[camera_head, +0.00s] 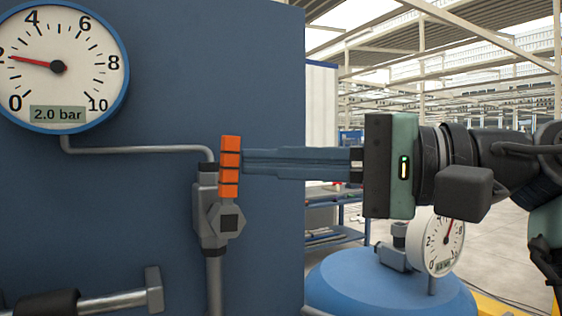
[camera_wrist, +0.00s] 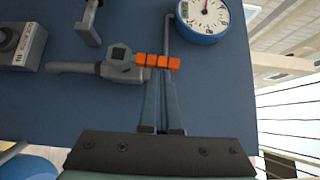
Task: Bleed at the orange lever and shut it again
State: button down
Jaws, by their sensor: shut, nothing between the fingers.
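The orange lever (camera_head: 229,166), banded with dark lines, stands upright on a grey valve (camera_head: 211,215) in front of a blue panel. It runs parallel to the vertical pipe below the valve. It also shows in the wrist view (camera_wrist: 158,61), with the valve (camera_wrist: 118,60) to its left. My gripper (camera_head: 246,162) comes in level from the right, fingers together and empty. Its tips (camera_wrist: 163,74) end right at the lever's side; I cannot tell whether they touch. The round gauge (camera_head: 57,66) above reads 2.0 bar, its needle near 2.
A thin pipe (camera_head: 140,150) links gauge and valve. A grey handle (camera_head: 90,301) juts out at lower left. A blue tank (camera_head: 390,285) with a second gauge (camera_head: 441,242) stands below my arm. A grey box fitting (camera_wrist: 20,45) sits at the wrist view's left.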

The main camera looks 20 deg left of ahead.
jog(key=shift+s+a+r, duration=0.1)
jog(key=shift+s, duration=0.1)
dwell(2.0)
